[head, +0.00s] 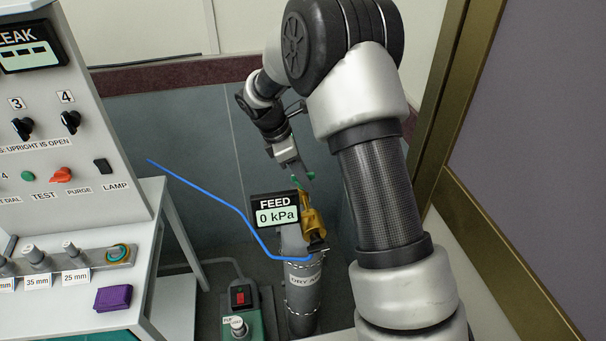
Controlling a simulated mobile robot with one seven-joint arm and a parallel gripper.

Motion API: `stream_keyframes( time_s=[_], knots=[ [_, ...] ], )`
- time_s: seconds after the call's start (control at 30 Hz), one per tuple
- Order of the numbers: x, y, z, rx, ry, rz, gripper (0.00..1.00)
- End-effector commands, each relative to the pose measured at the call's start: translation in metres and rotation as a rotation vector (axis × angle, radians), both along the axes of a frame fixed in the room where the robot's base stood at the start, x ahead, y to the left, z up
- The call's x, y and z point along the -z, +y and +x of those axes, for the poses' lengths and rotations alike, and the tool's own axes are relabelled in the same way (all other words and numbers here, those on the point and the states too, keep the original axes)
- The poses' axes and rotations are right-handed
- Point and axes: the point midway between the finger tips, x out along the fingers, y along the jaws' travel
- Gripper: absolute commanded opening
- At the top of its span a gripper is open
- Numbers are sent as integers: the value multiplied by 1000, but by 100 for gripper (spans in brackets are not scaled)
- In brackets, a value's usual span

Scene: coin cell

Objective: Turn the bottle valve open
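The grey gas bottle (303,303) stands upright on the floor, chained, with a label that starts "DRY A". A brass-coloured valve body (315,222) sits at its top. Green parts, apparently the valve's handwheel (310,176), show above the brass. A FEED display (275,211) in front of the valve reads 0 kPa and hides part of it. My gripper (297,171) points down at the green parts from above and behind. Its fingertips are small and partly hidden, so I cannot tell whether they touch the wheel or how far apart they are.
A blue hose (228,205) runs from the left to the bottle's top. A control panel (60,130) and a bench (150,240) stand at left. A green floor unit with a red switch (240,296) is beside the bottle. A door frame (440,130) stands at right.

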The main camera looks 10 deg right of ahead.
Motion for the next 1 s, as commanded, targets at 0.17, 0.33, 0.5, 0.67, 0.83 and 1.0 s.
stream_keyframes(
  time_s=[0.17,0.33,0.5,0.67,0.83,1.0],
  knots=[
    [0,0,0,0,0,0,13],
    [-1,0,0,15,0,0,14],
    [-2,0,1,73,-1,0,14],
    [-2,0,1,178,0,-1,14],
    [-2,0,1,328,0,-1,14],
    [-2,0,1,490,-1,-1,14]
  ],
)
